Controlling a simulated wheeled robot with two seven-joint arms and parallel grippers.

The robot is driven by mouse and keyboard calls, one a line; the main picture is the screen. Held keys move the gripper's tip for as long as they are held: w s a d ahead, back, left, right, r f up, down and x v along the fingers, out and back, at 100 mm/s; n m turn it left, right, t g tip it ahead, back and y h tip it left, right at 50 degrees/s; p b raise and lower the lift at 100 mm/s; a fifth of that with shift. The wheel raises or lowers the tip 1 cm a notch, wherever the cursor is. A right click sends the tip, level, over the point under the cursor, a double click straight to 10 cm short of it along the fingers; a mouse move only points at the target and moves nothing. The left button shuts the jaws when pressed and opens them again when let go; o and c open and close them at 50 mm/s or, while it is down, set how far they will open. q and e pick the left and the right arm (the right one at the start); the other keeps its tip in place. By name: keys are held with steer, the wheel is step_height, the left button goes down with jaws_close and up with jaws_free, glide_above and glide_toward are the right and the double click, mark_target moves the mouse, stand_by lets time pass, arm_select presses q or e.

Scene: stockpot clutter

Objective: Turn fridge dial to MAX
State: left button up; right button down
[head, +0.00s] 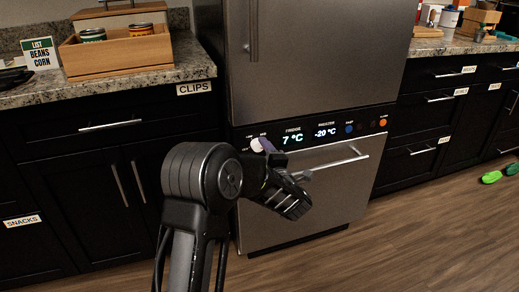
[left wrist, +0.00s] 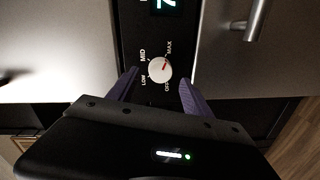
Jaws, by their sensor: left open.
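The fridge dial (head: 257,145) is a white round knob on the dark control panel, at the left of the fridge readout. In the left wrist view the dial (left wrist: 159,69) has a red mark pointing up and right, near the MAX side; LOW, MID and MAX labels surround it. My left gripper (head: 266,146) is at the panel. In the left wrist view its purple fingers (left wrist: 158,79) are open, one on each side of the dial with visible gaps. Contact is not visible. My right gripper is not in view.
The panel shows fridge 7 °C and freezer -20 °C, with a blue button (head: 349,128) and an orange button (head: 383,122) to the right. A bar handle (head: 325,164) juts out below the panel. A wooden crate with cans (head: 117,50) stands on the left counter.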

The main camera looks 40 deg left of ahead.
arm_select(q)
steer(key=v, duration=0.4)
steer(key=shift+s+d, duration=0.2)
steer(key=shift+d, duration=0.1)
steer(key=s+d+f+m+h, duration=0.2)
steer(key=d+f+m+h, duration=1)
steer(key=d+f+m, duration=0.65)
steer(key=s+d+f+m+g+h, duration=0.25)
steer(key=s+d+f, duration=0.3)
steer(key=s, duration=0.35)
steer(key=s+d+f+m+g+h, duration=0.1)
steer(key=s+d+f+m+g, duration=0.1)
steer(key=s+d+f+g, duration=0.45)
steer(key=s+d+f+m+h, duration=0.2)
steer(key=s+d+f, duration=0.35)
steer(key=s, duration=0.75)
step_height(320, 180, up, 25)
steer(key=s+p, duration=0.1)
steer(key=p, duration=2.6)
steer(key=shift+s+h+p, duration=0.3)
steer(key=shift+h, duration=0.05)
